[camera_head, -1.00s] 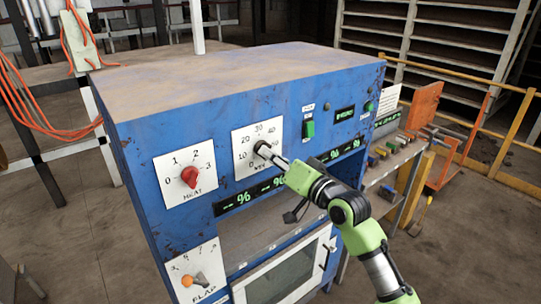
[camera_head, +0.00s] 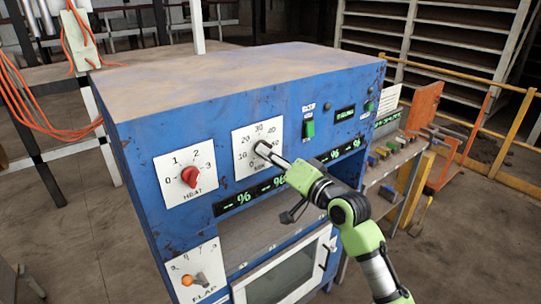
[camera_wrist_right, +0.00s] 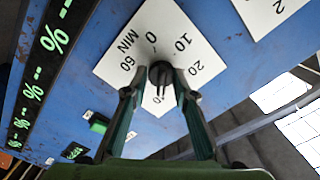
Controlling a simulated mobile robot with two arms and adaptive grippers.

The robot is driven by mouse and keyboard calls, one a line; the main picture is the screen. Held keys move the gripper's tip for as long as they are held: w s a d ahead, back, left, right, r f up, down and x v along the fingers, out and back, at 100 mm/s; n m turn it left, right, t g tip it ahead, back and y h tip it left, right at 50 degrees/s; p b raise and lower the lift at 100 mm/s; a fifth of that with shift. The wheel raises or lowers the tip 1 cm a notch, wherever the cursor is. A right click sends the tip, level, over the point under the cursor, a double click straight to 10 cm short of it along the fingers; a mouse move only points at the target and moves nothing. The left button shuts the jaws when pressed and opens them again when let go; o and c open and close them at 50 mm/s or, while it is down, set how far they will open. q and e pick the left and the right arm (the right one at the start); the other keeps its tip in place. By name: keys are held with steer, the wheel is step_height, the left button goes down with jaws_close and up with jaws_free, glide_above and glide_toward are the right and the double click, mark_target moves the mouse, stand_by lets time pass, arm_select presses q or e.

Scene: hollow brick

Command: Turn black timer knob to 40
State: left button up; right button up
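The black timer knob (camera_wrist_right: 161,72) sits on a white dial plate (camera_head: 244,140) on the blue machine's front. The plate reads 0, 10, 20 and 60 with MIN in the right wrist view; other numbers are partly covered. My right gripper (camera_wrist_right: 160,80) is at the knob, its two fingers on either side and apparently closed against it. In the head view the gripper (camera_head: 268,153) reaches in from the lower right and hides most of the knob. I cannot read the number the knob points to. My left gripper is not in view.
A red HEAT knob (camera_head: 189,176) is left of the timer, and an orange-tipped FLAP lever (camera_head: 187,280) below it. A green switch (camera_head: 310,128) is to the right. Green percent displays (camera_head: 237,202) run under the dials. The oven door (camera_head: 285,275) is below.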

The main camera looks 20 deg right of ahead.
steer(key=shift+s+d+r, duration=0.1)
steer(key=shift+s+r, duration=0.05)
steer(key=v, duration=1.1)
steer(key=shift+s, duration=0.4)
steer(key=shift+d, duration=0.1)
steer(key=d+f+g+h+b, duration=0.3)
steer(key=f, duration=1.9)
steer(key=d+f+g+h+b, duration=0.2)
steer(key=d+f+g+b, duration=0.15)
steer(key=f, duration=1.85)
steer(key=s+a+f+n+g+b, duration=0.1)
steer(key=s+f+g+b, duration=0.1)
steer(key=s+f, duration=0.65)
steer(key=s+a+f+n+g+h+b, duration=0.15)
steer(key=s+f, duration=0.45)
steer(key=f, duration=0.6)
steer(key=s+f+n+g+b, duration=0.1)
steer(key=s+f, duration=0.7)
steer(key=f, duration=0.3)
steer(key=s+a+f+n+g+b, duration=0.1)
steer(key=s+f, duration=0.5)
steer(key=s, duration=0.7)
steer(key=s+a+f+n+g+b, duration=0.2)
steer(key=s+f, duration=0.5)
steer(key=s, duration=0.5)
steer(key=shift+s+a+f+n+g, duration=0.15)
steer(key=shift+s+a+n+g, duration=0.25)
steer(key=shift+a+n+g, duration=0.55)
